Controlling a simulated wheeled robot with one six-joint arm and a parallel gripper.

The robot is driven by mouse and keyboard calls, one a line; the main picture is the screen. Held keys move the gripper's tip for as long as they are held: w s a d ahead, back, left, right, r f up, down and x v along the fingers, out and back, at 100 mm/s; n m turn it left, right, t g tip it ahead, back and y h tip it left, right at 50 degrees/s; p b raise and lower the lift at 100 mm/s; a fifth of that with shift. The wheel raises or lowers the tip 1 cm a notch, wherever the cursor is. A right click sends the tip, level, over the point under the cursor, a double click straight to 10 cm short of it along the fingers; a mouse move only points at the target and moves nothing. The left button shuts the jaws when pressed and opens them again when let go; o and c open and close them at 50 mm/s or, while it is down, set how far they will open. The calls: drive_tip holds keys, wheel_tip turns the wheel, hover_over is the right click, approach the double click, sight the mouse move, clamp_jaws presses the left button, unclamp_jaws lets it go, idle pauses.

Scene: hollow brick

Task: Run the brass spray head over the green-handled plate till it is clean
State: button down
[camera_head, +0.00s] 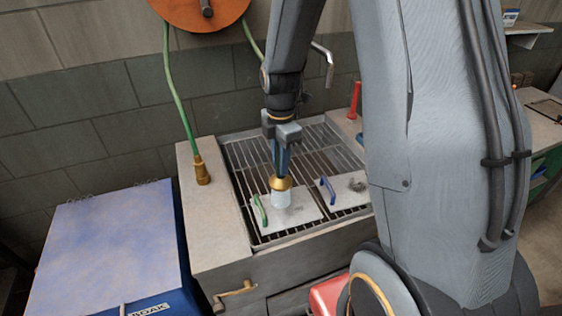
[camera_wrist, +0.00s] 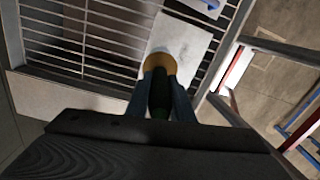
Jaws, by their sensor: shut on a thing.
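My gripper (camera_head: 281,170) is shut on the brass spray head (camera_head: 281,184), which points down over the grate. A pale, translucent spray (camera_head: 281,200) shows directly beneath it. The green-handled plate (camera_head: 300,214) lies flat on the grate under the spray, its green handle (camera_head: 261,210) at its left edge. The plate looks light grey; any small marks are too faint to tell. In the wrist view the blue fingers (camera_wrist: 160,98) flank the spray head (camera_wrist: 159,62), with a pale plate (camera_wrist: 185,40) beyond. The green handle does not show there.
A blue-handled plate (camera_head: 345,192) with a dark grey patch (camera_head: 357,184) lies just right on the grate (camera_head: 262,160). A green hose (camera_head: 176,95) runs to a brass fitting (camera_head: 202,173) on the left ledge. A red post (camera_head: 354,100) stands behind. A blue box (camera_head: 105,245) stands left.

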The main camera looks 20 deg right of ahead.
drive_tip(key=shift+s, duration=0.1)
idle(0.3)
drive_tip(key=shift+s+p, duration=0.7)
drive_tip(key=shift+s, duration=0.6)
drive_tip(key=shift+s, duration=0.2)
drive_tip(key=shift+d, duration=0.1)
drive_tip(key=d, duration=0.7)
drive_tip(key=shift+d, duration=0.35)
idle(1.6)
drive_tip(key=shift+s, duration=0.1)
drive_tip(key=shift+s, duration=0.4)
idle(0.5)
drive_tip(key=shift+s, duration=1.15)
